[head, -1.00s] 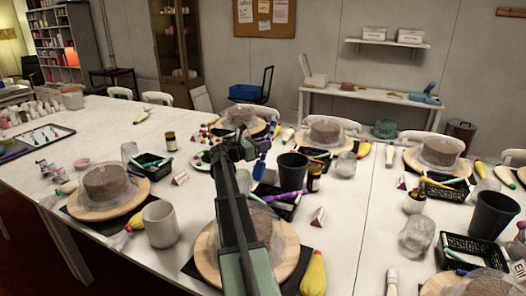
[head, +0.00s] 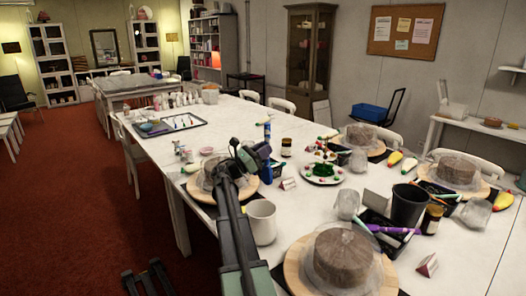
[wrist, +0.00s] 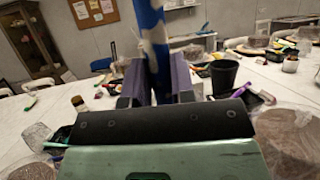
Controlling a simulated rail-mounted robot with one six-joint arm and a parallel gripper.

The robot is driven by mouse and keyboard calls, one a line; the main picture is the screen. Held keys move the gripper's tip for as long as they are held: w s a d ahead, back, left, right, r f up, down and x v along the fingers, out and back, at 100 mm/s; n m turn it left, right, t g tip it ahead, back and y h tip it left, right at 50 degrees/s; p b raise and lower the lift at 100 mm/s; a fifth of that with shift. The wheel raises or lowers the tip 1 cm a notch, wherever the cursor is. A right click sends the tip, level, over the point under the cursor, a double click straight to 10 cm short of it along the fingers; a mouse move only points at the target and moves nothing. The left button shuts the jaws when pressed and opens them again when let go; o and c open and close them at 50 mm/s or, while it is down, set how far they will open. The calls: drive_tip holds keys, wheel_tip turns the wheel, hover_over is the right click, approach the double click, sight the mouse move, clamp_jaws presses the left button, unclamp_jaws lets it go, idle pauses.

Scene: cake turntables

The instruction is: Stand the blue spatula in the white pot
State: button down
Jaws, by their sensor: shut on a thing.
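My gripper (head: 256,155) is shut on the blue spatula (head: 267,132), which stands roughly upright above the table in the head view. In the wrist view the spatula (wrist: 156,50) rises between the two fingers of my gripper (wrist: 155,85); it is blue with pale patches, and its top is cut off by the frame. The white pot (head: 262,222) stands upright on the table in the head view, nearer the camera than my gripper and slightly right of my arm. I cannot see the pot's inside clearly.
A covered cake on a wooden turntable (head: 199,187) sits behind my arm, another (head: 298,272) at the front. A black pot (head: 408,205), a dark jar (head: 286,147) and a small sign (head: 288,184) stand nearby. A decorated plate (head: 322,172) lies right of my gripper.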

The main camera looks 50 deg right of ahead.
wheel_tip(320, 180, down, 18)
drive_tip(key=b, duration=1.7)
drive_tip(key=shift+r, duration=0.2)
drive_tip(key=shift+r, duration=0.1)
drive_tip(key=c, duration=0.9)
unclamp_jaws()
wheel_tip(320, 180, up, 20)
drive_tip(key=p, duration=2)
